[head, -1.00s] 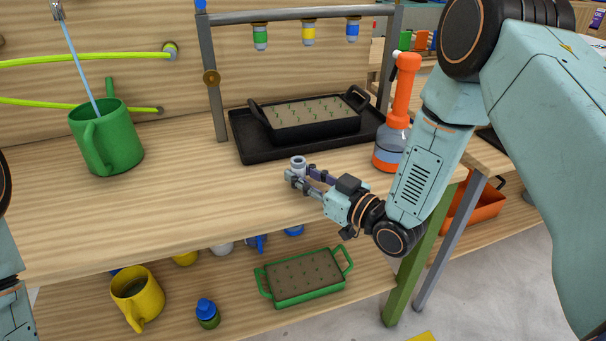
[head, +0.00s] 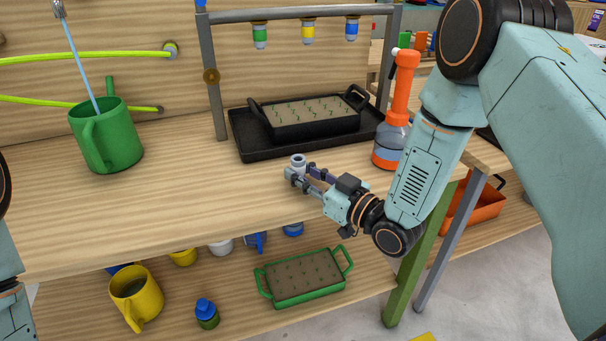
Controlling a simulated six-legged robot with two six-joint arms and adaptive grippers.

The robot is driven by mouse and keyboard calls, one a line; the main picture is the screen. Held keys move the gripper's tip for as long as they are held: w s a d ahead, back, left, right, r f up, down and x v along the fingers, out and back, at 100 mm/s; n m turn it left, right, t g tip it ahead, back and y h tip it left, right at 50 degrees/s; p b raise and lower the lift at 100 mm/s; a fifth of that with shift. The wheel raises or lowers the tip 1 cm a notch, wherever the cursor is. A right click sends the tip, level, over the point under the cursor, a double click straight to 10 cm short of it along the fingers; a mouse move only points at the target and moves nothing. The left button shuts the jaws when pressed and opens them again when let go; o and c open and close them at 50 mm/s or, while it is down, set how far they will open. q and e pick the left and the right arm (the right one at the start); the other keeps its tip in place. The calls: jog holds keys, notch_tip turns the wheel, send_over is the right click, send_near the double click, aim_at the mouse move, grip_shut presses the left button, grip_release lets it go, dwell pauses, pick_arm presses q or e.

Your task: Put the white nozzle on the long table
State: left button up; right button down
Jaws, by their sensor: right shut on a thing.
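A small whitish nozzle (head: 298,161) is between the fingertips of my right gripper (head: 300,175), which is shut on it. The nozzle is upright over the front middle of the long table (head: 190,200), in front of the black tray. I cannot tell whether its base touches the wood or is just above it. The fingers hide its lower part. Part of my left arm shows at the left edge, but its gripper is out of view.
A black tray (head: 238,143) holds a black planter (head: 312,127) behind the gripper. An orange-topped spray bottle (head: 391,150) stands right, and a green watering can (head: 112,140) left. Green, yellow and blue nozzles (head: 308,33) hang from a grey frame. Bare wood lies left of the gripper.

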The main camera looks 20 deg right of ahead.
jog(key=shift+s+a+f, duration=0.1)
jog(key=shift+s+f, duration=0.1)
jog(key=shift+f, duration=0.25)
jog(key=shift+s+a+f, duration=0.1)
jog(key=shift+s+f, duration=0.05)
jog(key=shift+f, duration=0.3)
jog(key=c, duration=1)
grip_release()
jog(key=shift+g, duration=0.3)
jog(key=shift+s+d+f, duration=0.15)
jog(key=shift+s+d, duration=0.2)
jog(key=v, duration=0.6)
jog(key=shift+w+d+r, duration=0.2)
jog(key=shift+d+r, duration=0.15)
jog(key=shift+t, duration=0.4)
jog(key=s, duration=0.1)
jog(key=s+d, duration=0.1)
jog(key=s+r, duration=0.1)
jog(key=s, duration=0.1)
jog(key=shift+d, duration=0.4)
